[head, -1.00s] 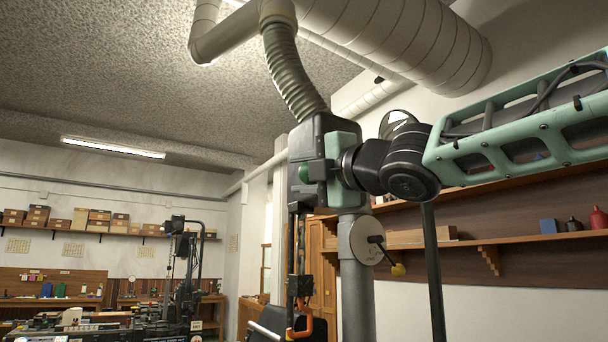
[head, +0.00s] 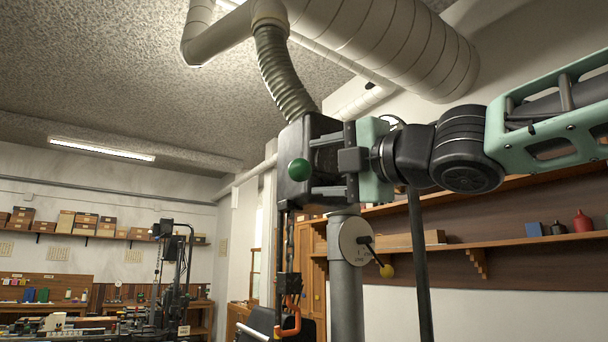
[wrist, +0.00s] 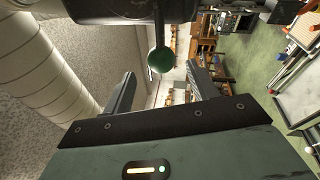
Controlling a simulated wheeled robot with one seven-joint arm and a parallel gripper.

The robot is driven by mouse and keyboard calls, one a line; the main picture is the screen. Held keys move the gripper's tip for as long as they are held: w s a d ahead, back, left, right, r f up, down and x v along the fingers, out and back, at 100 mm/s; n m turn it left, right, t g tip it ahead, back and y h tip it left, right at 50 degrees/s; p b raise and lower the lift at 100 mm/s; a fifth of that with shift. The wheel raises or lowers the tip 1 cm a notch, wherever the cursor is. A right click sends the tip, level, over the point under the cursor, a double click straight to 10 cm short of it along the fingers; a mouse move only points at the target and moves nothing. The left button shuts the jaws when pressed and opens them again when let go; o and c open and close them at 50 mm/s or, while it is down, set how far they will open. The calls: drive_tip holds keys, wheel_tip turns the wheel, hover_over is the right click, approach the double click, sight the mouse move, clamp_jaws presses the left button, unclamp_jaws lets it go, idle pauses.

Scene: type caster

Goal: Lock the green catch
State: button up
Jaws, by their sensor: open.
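The green catch shows as a round green knob (head: 299,169) on the front of a black box under the ribbed hose. In the wrist view the knob (wrist: 160,59) hangs at the end of a short dark stem, just beyond and between my fingertips. My gripper (head: 322,166) is to the right of the knob, with its fingers pointing left at the box. In the wrist view my gripper (wrist: 161,73) is open, with nothing between its fingers. I cannot tell whether a fingertip touches the box.
A ribbed hose (head: 284,75) rises from the black box (head: 318,130) to large ceiling ducts (head: 390,35). A grey post with a round dial (head: 351,240) stands below my gripper. A wooden shelf (head: 520,240) runs along the right wall. Open room lies to the left.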

drive_tip(key=v, duration=0.4)
idle(0.5)
wheel_tip(320, 180, down, 32)
drive_tip(key=m+g+h+b, duration=0.35)
drive_tip(key=m+h, duration=0.45)
drive_tip(key=m, duration=0.5)
drive_tip(key=s+d+f+m+g+h+b, duration=0.1)
drive_tip(key=s+d+f+m+g, duration=0.1)
drive_tip(key=s+f, duration=0.5)
drive_tip(key=s+d+f+m+g+h+b, duration=0.1)
drive_tip(key=s+f+g, duration=0.4)
drive_tip(key=f, duration=0.6)
drive_tip(key=s+d+f+m+g+h+b, duration=0.1)
drive_tip(key=s+d+f+m+g+h, duration=0.2)
drive_tip(key=s+f, duration=0.6)
drive_tip(key=d+m, duration=0.2)
drive_tip(key=shift+s+m, duration=0.2)
drive_tip(key=shift+m, duration=0.1)
